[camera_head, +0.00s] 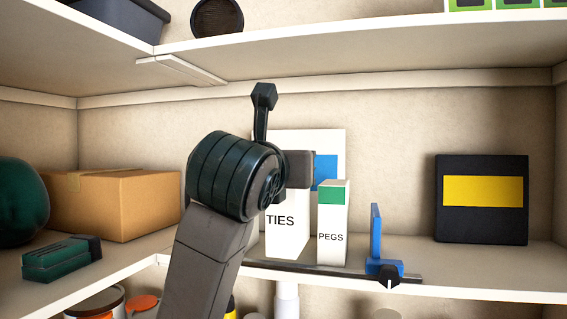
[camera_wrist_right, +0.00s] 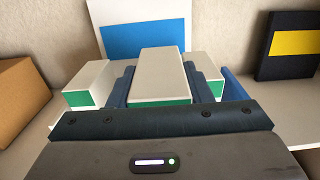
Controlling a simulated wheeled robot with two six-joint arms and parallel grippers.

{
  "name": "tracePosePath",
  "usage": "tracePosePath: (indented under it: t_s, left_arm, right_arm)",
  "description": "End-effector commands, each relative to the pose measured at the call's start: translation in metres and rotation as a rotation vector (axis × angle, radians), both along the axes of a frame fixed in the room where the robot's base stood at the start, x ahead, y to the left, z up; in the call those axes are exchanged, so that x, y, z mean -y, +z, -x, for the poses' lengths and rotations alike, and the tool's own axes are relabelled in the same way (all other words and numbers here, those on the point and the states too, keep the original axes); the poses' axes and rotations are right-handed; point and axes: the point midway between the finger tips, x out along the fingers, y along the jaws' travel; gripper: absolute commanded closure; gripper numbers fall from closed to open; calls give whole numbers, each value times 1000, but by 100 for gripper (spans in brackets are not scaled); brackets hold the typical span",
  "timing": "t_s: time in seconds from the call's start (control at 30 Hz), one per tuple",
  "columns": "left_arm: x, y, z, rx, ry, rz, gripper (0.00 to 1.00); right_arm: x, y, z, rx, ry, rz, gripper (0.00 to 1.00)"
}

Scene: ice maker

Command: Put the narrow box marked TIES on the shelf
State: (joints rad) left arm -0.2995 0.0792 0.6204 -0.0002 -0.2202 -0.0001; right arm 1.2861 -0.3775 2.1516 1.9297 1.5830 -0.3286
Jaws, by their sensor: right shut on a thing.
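The narrow white box marked TIES (camera_head: 287,235) is upright at the middle shelf (camera_head: 480,268), left of the white PEGS box (camera_head: 333,225) with a green band. My right gripper (camera_head: 299,170) reaches in from the front and covers the upper part of the TIES box. In the right wrist view, my right gripper (camera_wrist_right: 158,78) is shut on the TIES box (camera_wrist_right: 161,65), one dark blue finger on each side. That view shows another white box (camera_wrist_right: 88,82) to the left and the PEGS box (camera_wrist_right: 203,68) close on the right. Whether the TIES box's base touches the shelf is unclear. My left gripper is not in view.
A blue upright stop (camera_head: 376,235) stands right of PEGS, by a dark rail (camera_head: 330,270) along the shelf edge. A white-and-blue panel (camera_head: 310,142) stands behind. A black box (camera_head: 482,215) is farther right, a cardboard box (camera_head: 120,205) left. An upper shelf (camera_head: 400,50) hangs above.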

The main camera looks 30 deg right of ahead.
Motion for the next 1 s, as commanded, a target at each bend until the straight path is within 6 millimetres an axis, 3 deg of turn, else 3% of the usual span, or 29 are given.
tracePosePath:
  t_s: [0.03, 0.2, 0.4, 1.0]
  left_arm:
    - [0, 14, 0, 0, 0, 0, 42]
    - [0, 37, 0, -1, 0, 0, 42]
    - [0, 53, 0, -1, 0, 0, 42]
    - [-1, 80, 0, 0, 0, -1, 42]
  right_arm:
    - [10, 4, -14, -9, -9, 5, 94]
    - [31, 0, -52, -9, -8, 6, 94]
    - [48, -6, -83, -5, -4, 5, 94]
    - [51, -44, -90, -1, -1, 2, 94]
